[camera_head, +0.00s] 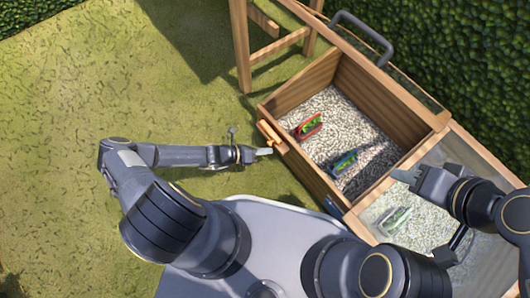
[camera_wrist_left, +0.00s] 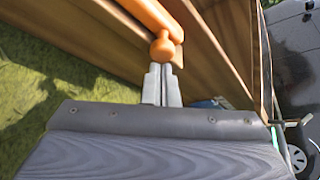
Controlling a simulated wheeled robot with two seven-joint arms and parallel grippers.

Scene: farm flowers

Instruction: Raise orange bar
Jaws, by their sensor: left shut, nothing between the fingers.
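The orange bar (camera_head: 269,133) is on the outer left side of the wooden box, near its left corner. In the left wrist view the orange bar (camera_wrist_left: 150,14) runs in from the top and ends in a round knob (camera_wrist_left: 162,47). My left gripper (camera_head: 268,151) is shut and empty. In the left wrist view its fingertips (camera_wrist_left: 162,68) are together just below the knob; I cannot tell whether they touch it. My right gripper (camera_head: 402,175) is over the glass-covered section at the right, and its finger gap is unclear.
The wooden box (camera_head: 310,78) holds pale gravel with a red packet (camera_head: 308,127) and a blue packet (camera_head: 344,161). Another packet (camera_head: 394,220) lies in the glass-covered section. A dark handle (camera_head: 362,32) is on the far side. Hedges border the back; grass at left is clear.

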